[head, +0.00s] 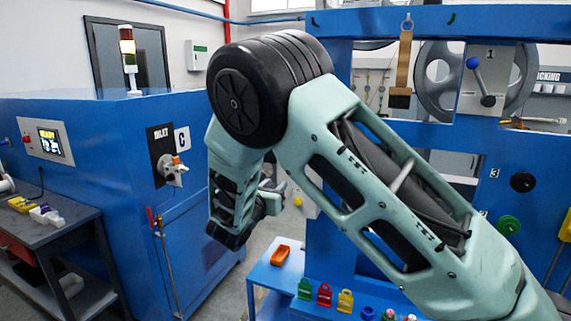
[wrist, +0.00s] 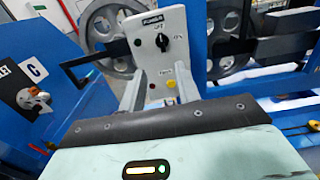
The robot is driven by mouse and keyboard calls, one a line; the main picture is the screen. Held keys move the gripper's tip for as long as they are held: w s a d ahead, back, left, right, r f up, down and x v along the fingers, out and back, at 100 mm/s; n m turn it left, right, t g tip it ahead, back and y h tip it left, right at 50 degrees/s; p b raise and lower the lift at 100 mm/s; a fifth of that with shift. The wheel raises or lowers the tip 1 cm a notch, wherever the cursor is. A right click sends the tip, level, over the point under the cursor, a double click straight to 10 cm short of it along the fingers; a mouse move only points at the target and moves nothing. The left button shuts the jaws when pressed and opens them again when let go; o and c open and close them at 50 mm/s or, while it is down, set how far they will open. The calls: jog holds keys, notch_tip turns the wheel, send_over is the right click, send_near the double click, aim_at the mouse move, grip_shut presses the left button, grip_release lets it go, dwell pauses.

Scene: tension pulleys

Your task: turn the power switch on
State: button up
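A grey control panel (wrist: 158,62) stands upright in the middle of the wrist view. The power switch (wrist: 162,41), a black rotary knob, is on its upper part under a small dark label. Its exact setting is too small to tell. In the head view only a strip of the panel (head: 309,207) shows, with the rest behind my arm. My gripper (head: 268,195) is in front of the panel there, partly hidden by my arm.
A blue cabinet (head: 110,170) with an inlet valve (head: 172,170) stands left. A blue frame with grey pulleys (head: 502,75) rises at right. Several coloured lockout tags sit on the low ledge.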

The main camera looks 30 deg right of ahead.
jog(key=p+x, duration=0.7)
jog(key=x, duration=0.9)
jog(key=shift+s, duration=0.1)
grip_shut()
